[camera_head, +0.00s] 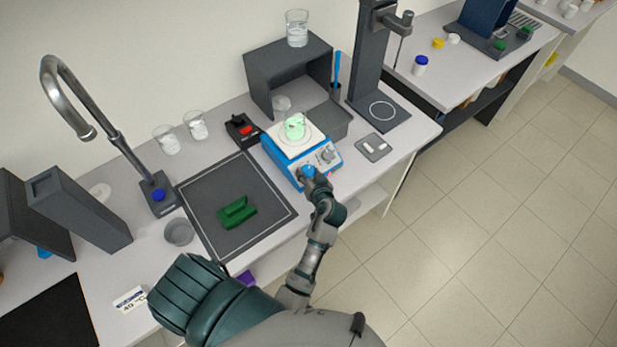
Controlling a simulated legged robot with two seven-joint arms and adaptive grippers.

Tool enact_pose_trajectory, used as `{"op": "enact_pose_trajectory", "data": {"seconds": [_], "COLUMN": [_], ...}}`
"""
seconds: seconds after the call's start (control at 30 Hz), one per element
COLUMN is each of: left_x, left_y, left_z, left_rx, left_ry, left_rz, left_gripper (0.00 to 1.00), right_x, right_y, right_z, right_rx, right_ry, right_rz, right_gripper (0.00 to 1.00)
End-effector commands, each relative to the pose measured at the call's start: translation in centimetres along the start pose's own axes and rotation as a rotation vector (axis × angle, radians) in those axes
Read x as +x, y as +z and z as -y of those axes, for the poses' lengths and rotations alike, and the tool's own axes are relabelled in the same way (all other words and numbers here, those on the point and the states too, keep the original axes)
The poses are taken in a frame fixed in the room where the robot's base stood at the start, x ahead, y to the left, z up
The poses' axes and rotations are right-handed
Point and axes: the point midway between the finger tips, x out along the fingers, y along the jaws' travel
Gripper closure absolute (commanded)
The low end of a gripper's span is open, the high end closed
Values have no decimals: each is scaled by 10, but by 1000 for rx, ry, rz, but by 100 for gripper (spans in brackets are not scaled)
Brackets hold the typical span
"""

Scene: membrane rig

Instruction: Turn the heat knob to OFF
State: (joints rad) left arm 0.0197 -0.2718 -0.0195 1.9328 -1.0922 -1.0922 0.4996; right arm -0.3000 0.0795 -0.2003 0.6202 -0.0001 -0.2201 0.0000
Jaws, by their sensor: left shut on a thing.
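A blue hotplate (279,165) with a white top stands on the bench, and a beaker with pale green liquid (295,128) sits on it. Its front panel carries a grey knob (327,156) on the right and a blue knob on the left. My left gripper (309,173) is at the left of the front panel, shut on the blue knob, which it mostly hides. The knob's markings are too small to read. My right gripper is not in view.
A black mat (215,232) with a green holder (237,212) lies left of the hotplate. A black box with a red switch (242,130) stands behind. A small grey plate (374,147) lies to the right. A grey shelf (262,80) and a tall stand (367,60) are behind.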

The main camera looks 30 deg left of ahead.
Motion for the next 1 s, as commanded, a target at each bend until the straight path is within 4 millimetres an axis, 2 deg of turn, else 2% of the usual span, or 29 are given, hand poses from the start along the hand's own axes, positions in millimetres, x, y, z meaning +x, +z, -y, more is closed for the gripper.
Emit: {"op": "enact_pose_trajectory", "data": {"seconds": [0.03, 0.67, 0.7, 0.8, 1.0], "left_x": [1, 0, 0, 0, 0], "left_y": [10, 8, 8, 7, 4], "left_z": [-4, -3, -3, -3, -2], "left_rx": [-10, -51, -50, -51, -53], "left_ry": [-5, -34, -34, -34, -35], "left_rz": [19, 20, 20, 17, 10], "left_gripper": [88, 88, 51, 28, 28], "right_x": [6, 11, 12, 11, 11], "right_y": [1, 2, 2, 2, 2], "right_z": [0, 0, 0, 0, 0], "right_rx": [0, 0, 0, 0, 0], "right_ry": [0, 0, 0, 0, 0], "right_rz": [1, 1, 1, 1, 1], "right_gripper": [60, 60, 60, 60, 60]}}
